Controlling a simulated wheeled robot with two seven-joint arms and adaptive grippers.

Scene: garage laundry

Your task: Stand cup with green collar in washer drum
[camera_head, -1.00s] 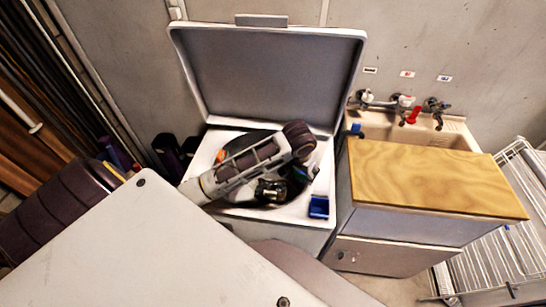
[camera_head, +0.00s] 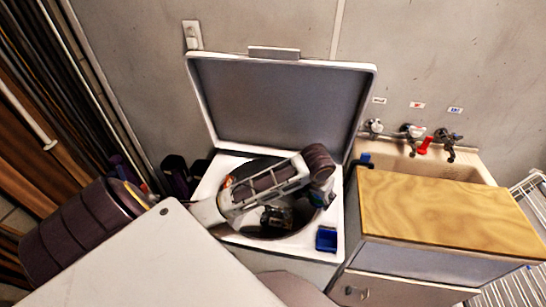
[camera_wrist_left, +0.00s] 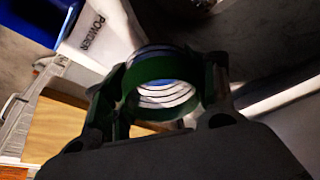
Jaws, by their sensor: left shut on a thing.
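The cup with the green collar (camera_wrist_left: 150,110) is between the fingers of my left gripper (camera_wrist_left: 163,92) in the left wrist view. I look at its round, ringed white and blue end, with the green band around it. In the head view my left arm reaches over the open top-loading washer, and the dark left gripper (camera_head: 276,218) is over or inside the drum opening. The cup cannot be made out there. The washer (camera_head: 338,215) has its lid raised, and my arm hides much of the drum. My right gripper is not in view.
A blue compartment (camera_head: 326,240) sits at the washer's front right corner. A white part marked POWDER (camera_wrist_left: 95,28) shows in the left wrist view. The raised lid (camera_head: 285,105) stands behind. A wooden top (camera_head: 440,215) and a sink with taps (camera_head: 420,145) are at the right.

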